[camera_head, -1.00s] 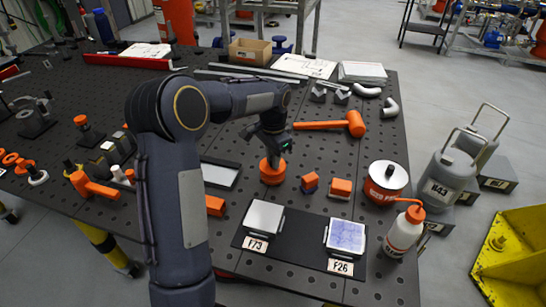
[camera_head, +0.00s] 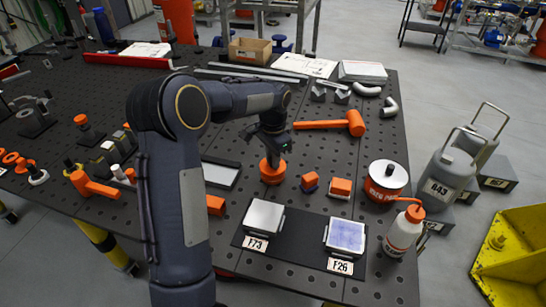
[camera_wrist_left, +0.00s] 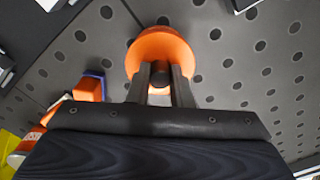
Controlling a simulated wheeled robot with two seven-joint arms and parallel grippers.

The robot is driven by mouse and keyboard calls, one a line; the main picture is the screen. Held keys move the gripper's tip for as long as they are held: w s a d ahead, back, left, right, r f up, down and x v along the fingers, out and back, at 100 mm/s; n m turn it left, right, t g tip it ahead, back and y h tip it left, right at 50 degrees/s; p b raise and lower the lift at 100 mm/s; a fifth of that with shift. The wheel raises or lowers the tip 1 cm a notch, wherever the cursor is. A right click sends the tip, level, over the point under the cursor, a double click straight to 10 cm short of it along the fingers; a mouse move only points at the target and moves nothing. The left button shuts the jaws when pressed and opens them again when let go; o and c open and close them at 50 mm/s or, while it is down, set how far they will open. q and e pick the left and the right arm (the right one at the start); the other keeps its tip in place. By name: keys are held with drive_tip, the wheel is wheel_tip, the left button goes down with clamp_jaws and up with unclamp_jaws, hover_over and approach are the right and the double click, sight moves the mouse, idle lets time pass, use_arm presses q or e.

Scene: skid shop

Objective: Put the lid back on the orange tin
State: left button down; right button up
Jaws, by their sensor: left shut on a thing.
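The orange tin (camera_head: 380,194) stands at the right of the dark table in the head view. A pale round top with a small dark knob (camera_head: 389,170) shows on it; I cannot tell how it is seated. My left gripper (camera_head: 272,158) points down at a round orange piece (camera_head: 272,176) mid-table, left of the tin. In the left wrist view, the gripper (camera_wrist_left: 160,75) is shut on the dark knob of that orange piece (camera_wrist_left: 160,46). The piece appears to rest on the table. My right gripper is not in view.
Two orange blocks (camera_head: 341,187) and a white bottle with an orange cap (camera_head: 402,236) stand near the tin. A dark mat with two square plates (camera_head: 263,217) lies in front. An orange mallet (camera_head: 330,124) lies behind.

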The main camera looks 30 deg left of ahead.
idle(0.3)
use_arm(q)
drive_tip(key=c, duration=0.7)
unclamp_jaws()
drive_tip(key=shift+c, duration=0.2)
drive_tip(key=shift+r, duration=0.1)
drive_tip(key=shift+r+p, duration=2.85)
drive_tip(key=shift+r, duration=0.6)
clamp_jaws()
drive_tip(key=shift+f, duration=0.25)
drive_tip(key=shift+f+b, duration=1.7)
drive_tip(key=shift+f, duration=0.7)
